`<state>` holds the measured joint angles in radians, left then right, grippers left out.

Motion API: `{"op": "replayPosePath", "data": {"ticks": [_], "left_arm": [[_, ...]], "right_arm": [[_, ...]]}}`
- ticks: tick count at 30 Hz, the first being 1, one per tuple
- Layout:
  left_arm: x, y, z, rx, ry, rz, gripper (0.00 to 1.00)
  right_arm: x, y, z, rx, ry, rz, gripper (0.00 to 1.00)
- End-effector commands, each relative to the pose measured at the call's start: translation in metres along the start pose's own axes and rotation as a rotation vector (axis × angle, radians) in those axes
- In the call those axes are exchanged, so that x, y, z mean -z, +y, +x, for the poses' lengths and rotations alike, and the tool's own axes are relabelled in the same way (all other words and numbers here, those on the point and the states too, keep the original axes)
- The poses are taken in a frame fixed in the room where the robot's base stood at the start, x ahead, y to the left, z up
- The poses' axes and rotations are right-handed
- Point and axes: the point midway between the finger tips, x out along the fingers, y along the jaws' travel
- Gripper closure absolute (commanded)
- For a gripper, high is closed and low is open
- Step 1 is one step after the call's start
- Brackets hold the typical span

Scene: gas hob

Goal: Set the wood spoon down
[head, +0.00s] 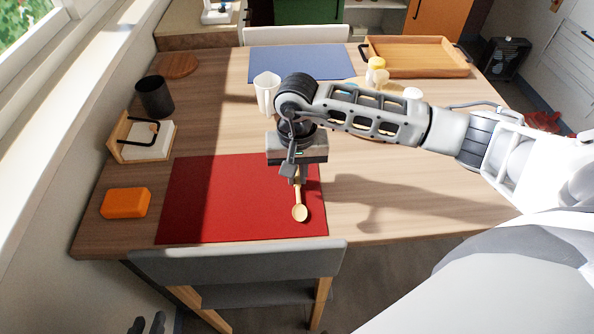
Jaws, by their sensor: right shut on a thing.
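The wood spoon (300,212) is in the head view, over the right part of the red placemat (205,200). Its bowl points toward the near edge of the table, and its handle runs up into my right gripper (297,178). My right gripper points down and is shut on the handle, hiding its upper end. I cannot tell whether the spoon touches the mat. My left gripper (147,324) shows only its dark fingertips at the bottom edge, apart and empty, below the table's near edge.
A grey chair (235,262) stands at the near edge. An orange block (126,203), a napkin holder (146,142) and a dark cup (155,97) line the left side. A white cup (266,92), blue placemat (300,62) and wooden tray (418,57) are farther back. The right front is clear.

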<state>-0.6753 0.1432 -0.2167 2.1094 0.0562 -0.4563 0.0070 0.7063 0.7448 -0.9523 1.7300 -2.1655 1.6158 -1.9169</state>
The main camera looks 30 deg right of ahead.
Motion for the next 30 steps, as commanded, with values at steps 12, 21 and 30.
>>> {"op": "replayPosePath", "data": {"ticks": [12,21,30], "left_arm": [[0.006,0.001,-0.002,-0.003,0.015,-0.002,0.76],[0.003,0.0,-0.001,-0.002,0.009,-0.002,0.76],[-0.002,0.0,0.002,-0.004,0.006,-0.007,0.76]], "right_arm": [[0.0,0.0,0.001,0.0,0.0,0.0,0.66],[0.002,-0.001,-0.037,0.003,0.006,-0.001,0.66],[0.001,0.0,-0.099,0.001,0.004,-0.001,0.66]]}}
